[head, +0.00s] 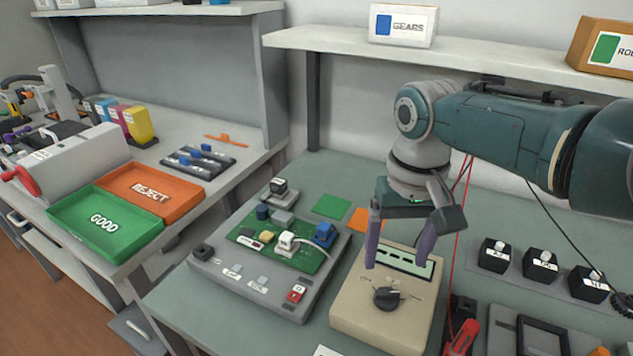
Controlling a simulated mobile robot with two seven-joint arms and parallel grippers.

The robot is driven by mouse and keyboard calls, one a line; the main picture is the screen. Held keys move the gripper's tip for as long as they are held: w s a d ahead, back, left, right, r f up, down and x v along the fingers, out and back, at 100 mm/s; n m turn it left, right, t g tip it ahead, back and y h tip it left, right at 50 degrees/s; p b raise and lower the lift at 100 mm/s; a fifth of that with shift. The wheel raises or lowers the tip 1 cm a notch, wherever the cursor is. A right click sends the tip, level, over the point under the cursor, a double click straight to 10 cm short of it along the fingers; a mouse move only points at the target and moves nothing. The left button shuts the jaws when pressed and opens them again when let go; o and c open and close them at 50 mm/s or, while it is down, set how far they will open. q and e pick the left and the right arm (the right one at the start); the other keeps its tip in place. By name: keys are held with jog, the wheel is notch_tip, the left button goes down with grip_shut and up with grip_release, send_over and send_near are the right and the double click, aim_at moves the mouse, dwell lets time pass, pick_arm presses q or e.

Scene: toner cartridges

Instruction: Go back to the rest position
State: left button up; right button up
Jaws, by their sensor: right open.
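My right gripper (399,258) comes in from the right on its teal and grey arm. It points down over the back part of a beige meter box (376,325) with a black dial. Its two purple fingers are apart, with nothing between them. I cannot tell whether the fingertips touch the box. My left gripper is outside the view.
Left of the box stands a grey test fixture (262,287) with a green circuit board. Black labelled blocks (539,265) and red leads lie to the right. A shelf (480,65) runs behind my arm. Green (75,243) and orange trays (184,207) sit on the left bench.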

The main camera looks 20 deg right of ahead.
jog(key=shift+r, duration=1.2)
